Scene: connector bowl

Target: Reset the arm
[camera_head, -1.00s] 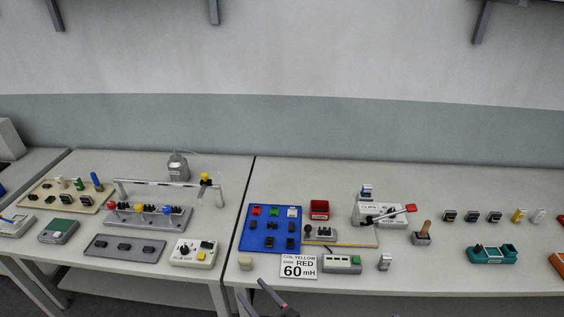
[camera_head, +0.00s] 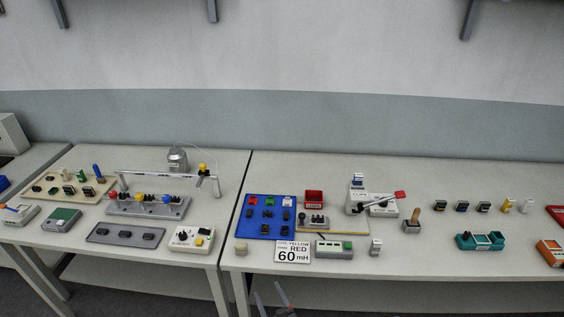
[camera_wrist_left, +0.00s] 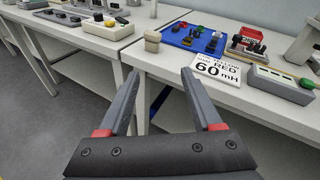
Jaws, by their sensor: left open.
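My left gripper (camera_head: 273,299) shows at the bottom edge of the head view, in front of and below the right table's front edge. In the left wrist view its two grey fingers (camera_wrist_left: 158,97) with red bands are spread apart with nothing between them. The table edge, a small beige block (camera_wrist_left: 152,41) and the white "60 mH" sign (camera_wrist_left: 217,71) lie beyond the fingertips, apart from them. My right gripper is in neither view.
The right table (camera_head: 340,268) holds the blue tray (camera_head: 247,229), a sign (camera_head: 292,252), a grey-green box (camera_head: 334,249) and a lever device (camera_head: 372,204). The left table (camera_head: 135,255) holds several fixtures. A gap separates the tables. Open floor (camera_wrist_left: 60,125) lies in front.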

